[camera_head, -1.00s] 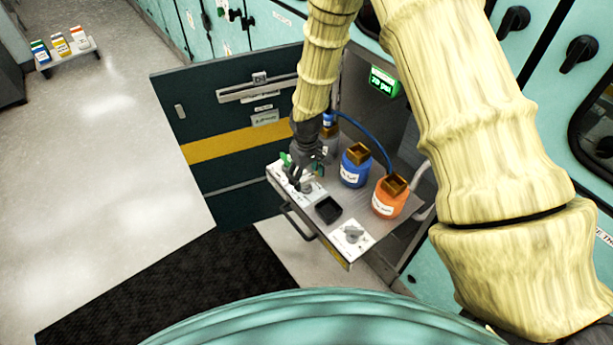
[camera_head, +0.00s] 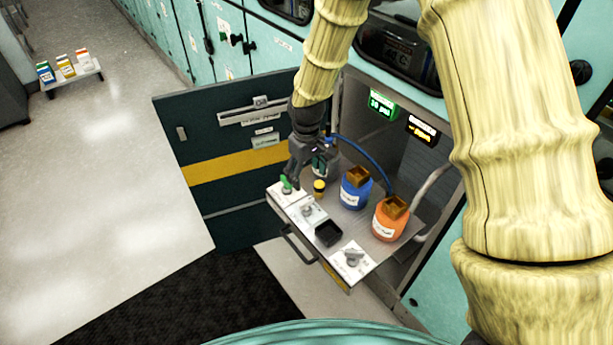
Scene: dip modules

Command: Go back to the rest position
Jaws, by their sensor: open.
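My gripper (camera_head: 304,174) is dark grey and open, with nothing seen between its fingers. It hangs over the back left part of the pull-out shelf (camera_head: 352,222). Its fingertips are close to a green-handled switch (camera_head: 287,185) on a white panel; I cannot tell whether they touch it. My arm reaches down from the top of the view and is bent, with the forearm above the shelf. The gripper partly hides a bottle (camera_head: 321,168) behind it.
A blue bottle (camera_head: 354,188) and an orange bottle (camera_head: 390,219) stand right of my gripper. A small yellow-capped item (camera_head: 319,187), a black tray (camera_head: 328,234) and a grey knob (camera_head: 354,257) are nearby. An open dark door (camera_head: 226,160) stands left.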

